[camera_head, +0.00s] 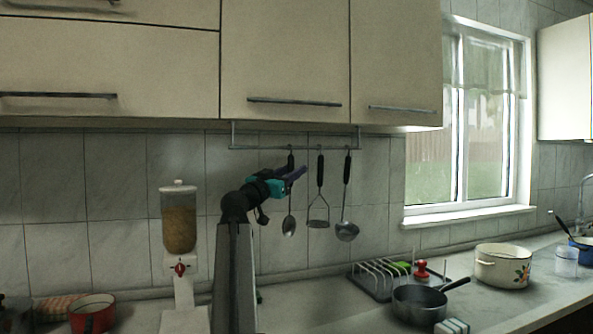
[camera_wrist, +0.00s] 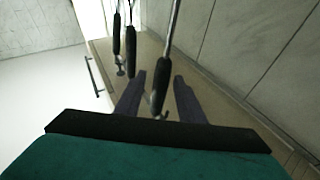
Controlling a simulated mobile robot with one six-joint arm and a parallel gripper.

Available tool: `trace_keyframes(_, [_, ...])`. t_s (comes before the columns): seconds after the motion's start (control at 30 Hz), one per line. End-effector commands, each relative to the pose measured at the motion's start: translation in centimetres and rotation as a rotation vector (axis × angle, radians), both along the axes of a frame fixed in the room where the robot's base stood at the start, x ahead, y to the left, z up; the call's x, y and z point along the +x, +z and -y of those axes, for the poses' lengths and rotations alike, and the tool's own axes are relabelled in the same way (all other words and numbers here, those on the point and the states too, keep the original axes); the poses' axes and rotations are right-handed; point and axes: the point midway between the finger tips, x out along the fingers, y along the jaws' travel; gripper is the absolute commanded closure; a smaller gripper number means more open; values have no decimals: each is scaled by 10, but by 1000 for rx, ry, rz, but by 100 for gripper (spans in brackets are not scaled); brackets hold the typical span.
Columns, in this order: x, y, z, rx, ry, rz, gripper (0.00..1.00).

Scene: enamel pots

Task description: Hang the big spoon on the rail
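The big spoon (camera_head: 289,226) is upright below the rail (camera_head: 300,148) under the wall cabinets. Its dark handle top is close to the rail; I cannot make out whether its hook rests on it. My gripper (camera_head: 300,172) is at the handle, hiding its middle part. In the wrist view my gripper (camera_wrist: 160,95) has its two dark fingers apart. The spoon's black handle (camera_wrist: 162,88) shows between them, with a visible gap on each side.
A masher (camera_head: 318,208) and a ladle (camera_head: 347,230) hang on the rail just right of the spoon. Below are a food dispenser (camera_head: 180,222), a dish rack (camera_head: 378,278), a dark pan (camera_head: 420,300) and a cream pot (camera_head: 503,265). Cabinets close off the space above.

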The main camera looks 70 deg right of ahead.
Motion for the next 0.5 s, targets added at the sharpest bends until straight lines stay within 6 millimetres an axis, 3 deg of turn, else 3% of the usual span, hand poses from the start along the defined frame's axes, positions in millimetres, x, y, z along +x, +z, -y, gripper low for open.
trace_keyframes(0.5, [23, -24, -69, -1, 2, 0, 65])
